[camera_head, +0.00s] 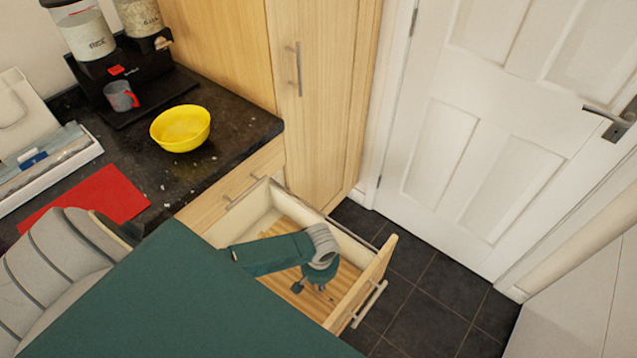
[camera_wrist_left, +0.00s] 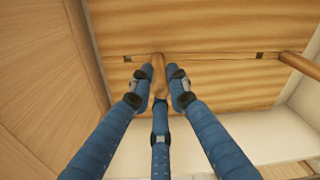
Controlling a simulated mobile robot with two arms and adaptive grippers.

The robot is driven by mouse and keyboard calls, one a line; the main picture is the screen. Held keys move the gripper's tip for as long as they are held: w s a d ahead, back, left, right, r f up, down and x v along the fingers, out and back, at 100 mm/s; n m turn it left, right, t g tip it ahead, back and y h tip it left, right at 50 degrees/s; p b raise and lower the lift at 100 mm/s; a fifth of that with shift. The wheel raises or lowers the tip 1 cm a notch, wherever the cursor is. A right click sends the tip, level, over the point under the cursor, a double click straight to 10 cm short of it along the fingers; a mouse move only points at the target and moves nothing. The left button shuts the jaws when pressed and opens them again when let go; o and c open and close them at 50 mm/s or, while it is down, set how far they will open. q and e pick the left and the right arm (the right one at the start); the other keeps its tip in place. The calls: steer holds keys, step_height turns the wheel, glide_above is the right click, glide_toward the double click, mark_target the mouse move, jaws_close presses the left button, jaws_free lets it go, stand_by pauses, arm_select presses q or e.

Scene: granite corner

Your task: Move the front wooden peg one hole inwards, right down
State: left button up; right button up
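The open drawer (camera_head: 362,252) has a slatted wooden peg board (camera_head: 290,232) in its bottom. My left gripper (camera_head: 312,288) points down into the drawer near its front panel. In the left wrist view, the fingers of my left gripper (camera_wrist_left: 160,82) are closed in around a wooden peg (camera_wrist_left: 158,66) from several sides. The peg's far end meets the board at a dark seam; whether it sits in a hole or just above it I cannot tell. Small dark holes show left (camera_wrist_left: 127,58) and right (camera_wrist_left: 260,56) of it. My right gripper is not in view.
Another wooden peg (camera_wrist_left: 300,66) stands at the wrist view's right edge. Drawer walls (camera_wrist_left: 225,130) are close to the fingers. A yellow bowl (camera_head: 180,129) and a grey-red mug (camera_head: 121,96) stand on the dark worktop. A tall wooden cabinet (camera_head: 318,100) stands behind the drawer.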

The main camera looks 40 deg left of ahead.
arm_select(q)
steer(key=o, duration=0.5)
steer(key=shift+r, duration=0.3)
steer(key=r, duration=1.1)
steer(key=shift+s+d+r, duration=0.2)
steer(key=shift+s+d, duration=0.1)
steer(key=shift+s, duration=0.1)
